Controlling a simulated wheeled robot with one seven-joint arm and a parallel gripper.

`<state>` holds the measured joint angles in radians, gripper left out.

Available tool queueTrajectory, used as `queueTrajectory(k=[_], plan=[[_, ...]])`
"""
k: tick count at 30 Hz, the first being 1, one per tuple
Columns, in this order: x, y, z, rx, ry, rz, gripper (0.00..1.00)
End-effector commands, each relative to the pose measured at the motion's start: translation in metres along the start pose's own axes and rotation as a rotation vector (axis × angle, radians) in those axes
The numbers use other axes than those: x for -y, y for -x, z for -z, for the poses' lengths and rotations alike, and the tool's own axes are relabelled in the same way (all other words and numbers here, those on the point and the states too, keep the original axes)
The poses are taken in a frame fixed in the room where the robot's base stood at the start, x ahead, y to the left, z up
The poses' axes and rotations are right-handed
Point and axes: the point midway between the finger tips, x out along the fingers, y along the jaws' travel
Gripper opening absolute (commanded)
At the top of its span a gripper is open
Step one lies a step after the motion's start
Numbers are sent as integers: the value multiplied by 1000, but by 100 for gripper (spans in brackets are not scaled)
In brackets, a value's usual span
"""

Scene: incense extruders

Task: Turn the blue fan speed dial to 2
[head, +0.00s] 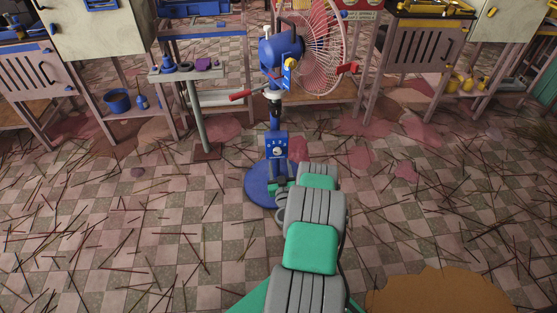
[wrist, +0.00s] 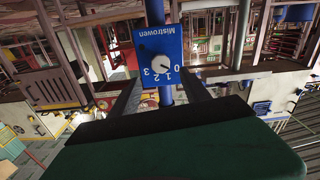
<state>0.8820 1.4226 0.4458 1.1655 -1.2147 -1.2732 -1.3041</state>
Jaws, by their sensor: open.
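The standing fan has a blue control box (head: 277,145) low on its pole, above the round blue base (head: 259,186). In the wrist view the box (wrist: 158,38) appears upside down, with the name Mistrowen and the digits 0, 1, 2 and 3. Its dial (wrist: 158,64) is a small pale round knob beside the digits, and it also shows in the head view (head: 277,151). I cannot tell which digit it points to. My gripper (wrist: 160,88) is open and empty, its dark fingers on either side of the box's lower part in the picture. No contact with the dial shows.
A small side table (head: 188,73) stands left. Benches line the back. Thin sticks litter the checkered floor (head: 140,220).

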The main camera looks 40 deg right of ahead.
Motion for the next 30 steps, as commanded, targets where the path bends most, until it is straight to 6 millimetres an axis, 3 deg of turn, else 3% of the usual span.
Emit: queueTrajectory(k=[6,12,22,30], plan=[[2,-38,-1,-4,3,4,55],[2,-57,0,-1,3,5,55],[2,-61,1,1,0,3,55],[2,-61,1,0,0,3,33]])
